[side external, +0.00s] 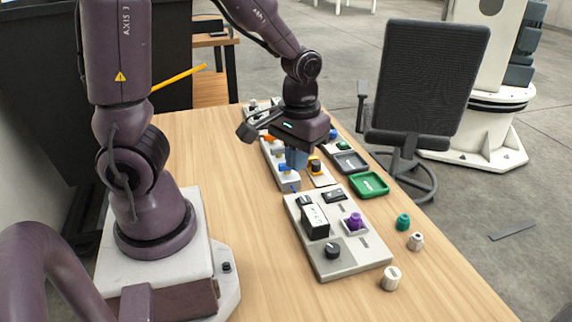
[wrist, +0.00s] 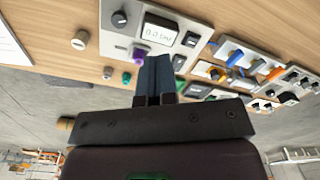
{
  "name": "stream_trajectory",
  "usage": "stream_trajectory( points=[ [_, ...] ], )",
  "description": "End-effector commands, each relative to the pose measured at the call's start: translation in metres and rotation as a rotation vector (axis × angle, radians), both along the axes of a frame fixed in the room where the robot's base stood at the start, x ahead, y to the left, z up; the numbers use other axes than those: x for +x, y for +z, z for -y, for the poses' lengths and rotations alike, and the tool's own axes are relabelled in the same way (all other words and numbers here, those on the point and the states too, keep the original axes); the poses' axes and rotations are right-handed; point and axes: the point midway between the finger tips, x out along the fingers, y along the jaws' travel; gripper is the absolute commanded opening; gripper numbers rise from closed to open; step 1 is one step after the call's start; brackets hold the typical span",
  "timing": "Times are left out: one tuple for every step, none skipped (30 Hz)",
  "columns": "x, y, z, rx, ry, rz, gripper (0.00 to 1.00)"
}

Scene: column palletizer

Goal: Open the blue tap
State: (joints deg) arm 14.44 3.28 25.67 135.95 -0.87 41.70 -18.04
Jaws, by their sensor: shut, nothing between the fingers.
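A blue tap (side external: 284,168) sits at the near end of a white manifold block on the table, just left of my fingers in the side view. In the wrist view its blue handle (wrist: 235,57) lies right of my fingers. My gripper (side external: 296,162) points down above the row of panels, with its fingers shut and empty. In the wrist view the fingers (wrist: 157,60) are together. The fingers partly hide the area beside the tap, and I cannot tell whether they touch it.
A grey panel (side external: 364,256) with a display, black knob and purple knob (side external: 355,221) stands nearer the camera. A green tray (side external: 369,185) and an orange-and-black knob (side external: 315,165) are to the right. Loose caps (side external: 390,278) lie near the table's right edge.

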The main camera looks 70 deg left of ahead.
Motion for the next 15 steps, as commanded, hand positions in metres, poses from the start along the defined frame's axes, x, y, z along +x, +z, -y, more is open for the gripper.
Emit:
stream_trajectory(
  points=[
    [0.003,-0.014,-0.010,0.034,0.079,-0.030,0.00],
    [0.004,-0.021,-0.017,0.054,0.130,-0.040,0.00],
    [0.006,-0.030,-0.026,0.085,0.198,-0.051,0.00],
    [0.007,-0.036,-0.033,0.110,0.252,-0.054,0.00],
    [0.009,-0.041,-0.041,0.137,0.307,-0.055,0.00],
    [0.010,-0.049,-0.051,0.176,0.380,-0.053,0.00],
    [0.012,-0.053,-0.060,0.206,0.436,-0.046,0.00],
    [0.013,-0.057,-0.068,0.236,0.492,-0.037,0.00],
    [0.015,-0.061,-0.080,0.275,0.571,-0.017,0.00],
    [0.017,-0.063,-0.089,0.304,0.630,0.004,0.00],
    [0.019,-0.064,-0.097,0.327,0.689,0.028,0.00],
    [0.022,-0.065,-0.106,0.349,0.759,0.061,0.00],
    [0.024,-0.064,-0.111,0.357,0.805,0.087,0.00],
    [0.027,-0.062,-0.115,0.360,0.848,0.114,0.00],
    [0.032,-0.060,-0.118,0.358,0.896,0.149,0.00]
  ],
)
